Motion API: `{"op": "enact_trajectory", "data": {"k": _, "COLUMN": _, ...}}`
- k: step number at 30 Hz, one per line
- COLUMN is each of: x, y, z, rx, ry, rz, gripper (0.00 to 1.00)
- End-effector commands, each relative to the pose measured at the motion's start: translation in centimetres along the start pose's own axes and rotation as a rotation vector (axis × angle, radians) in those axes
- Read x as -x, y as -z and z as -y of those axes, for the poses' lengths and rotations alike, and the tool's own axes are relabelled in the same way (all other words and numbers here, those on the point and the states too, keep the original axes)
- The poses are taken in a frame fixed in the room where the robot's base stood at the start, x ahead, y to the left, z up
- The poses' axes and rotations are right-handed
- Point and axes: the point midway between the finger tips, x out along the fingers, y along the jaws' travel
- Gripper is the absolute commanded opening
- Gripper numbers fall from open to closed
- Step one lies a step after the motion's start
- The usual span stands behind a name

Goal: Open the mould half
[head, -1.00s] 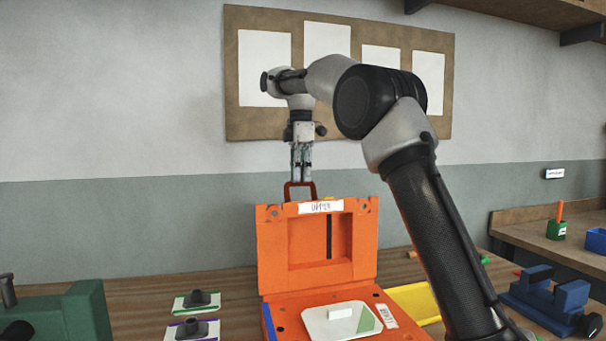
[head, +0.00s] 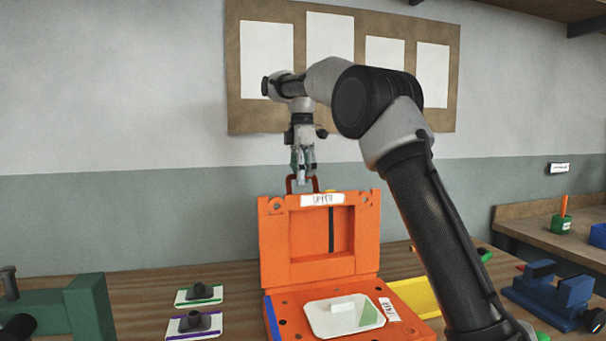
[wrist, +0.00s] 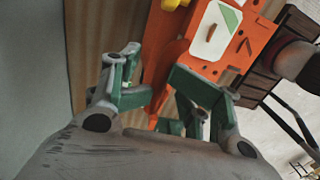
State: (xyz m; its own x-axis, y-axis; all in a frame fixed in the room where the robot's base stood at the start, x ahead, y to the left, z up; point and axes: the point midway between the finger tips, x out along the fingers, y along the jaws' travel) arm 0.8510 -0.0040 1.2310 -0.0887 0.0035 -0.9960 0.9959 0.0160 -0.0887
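The orange mould stands open on the bench. Its upper half (head: 268,250), with a white "UPPER" label, is upright at the back edge of the lower half (head: 290,312), which lies flat. A red handle (head: 290,185) sticks up from the top edge of the upper half. My gripper (head: 303,180) points down at this handle, with its fingertips beside the handle's top. In the wrist view my gripper's green fingers (wrist: 160,95) are spread wide with nothing clamped between them. Whether a finger touches the handle cannot be told.
A white plate (head: 320,325) with a small white block lies on the lower half. A yellow piece (head: 418,297) and a blue vice (head: 550,292) are at right. Two pads with black knobs (head: 199,291) and a green fixture (head: 85,305) are at left.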

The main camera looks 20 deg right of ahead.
Motion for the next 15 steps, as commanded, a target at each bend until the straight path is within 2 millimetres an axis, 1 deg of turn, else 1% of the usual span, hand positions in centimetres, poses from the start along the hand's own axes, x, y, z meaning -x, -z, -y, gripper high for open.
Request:
{"op": "enact_trajectory", "data": {"k": 2, "x": -0.1, "y": -0.1, "z": 0.0, "rx": 0.000, "ry": 0.002, "rz": 0.002, "gripper": 0.35}}
{"op": "enact_trajectory", "data": {"k": 5, "x": 0.5, "y": -0.1, "z": -0.1, "rx": 0.000, "ry": -0.001, "rz": 0.001, "gripper": 0.35}}
{"op": "enact_trajectory", "data": {"k": 8, "x": 1.8, "y": 0.0, "z": -0.1, "rx": 0.000, "ry": -0.003, "rz": 0.001, "gripper": 0.35}}
{"op": "enact_trajectory", "data": {"k": 12, "x": 4.1, "y": 0.0, "z": -0.1, "rx": -0.001, "ry": -0.004, "rz": 0.000, "gripper": 0.35}}
{"op": "enact_trajectory", "data": {"k": 15, "x": 5.5, "y": 0.0, "z": -0.1, "rx": -0.001, "ry": -0.004, "rz": 0.000, "gripper": 0.35}}
